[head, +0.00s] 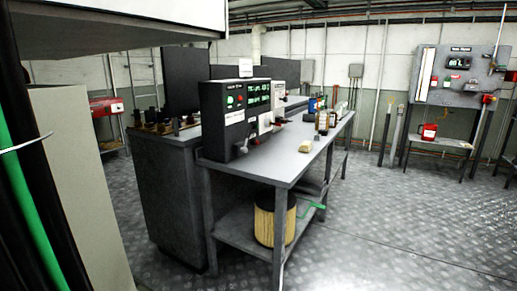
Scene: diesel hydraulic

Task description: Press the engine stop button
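A dark control console (236,117) stands on the grey workbench (262,161) in the middle of the head view. The labels are too small to read, so I cannot tell which control is the engine stop button. Neither of my grippers is in view.
A yellow ribbed cylinder (270,222) stands on the bench's lower shelf. Small items lie along the bench top. A wall panel (456,75) hangs at right above a small table with a red can (429,131). A pale cabinet (82,190) blocks the near left. Floor (420,220) at right is clear.

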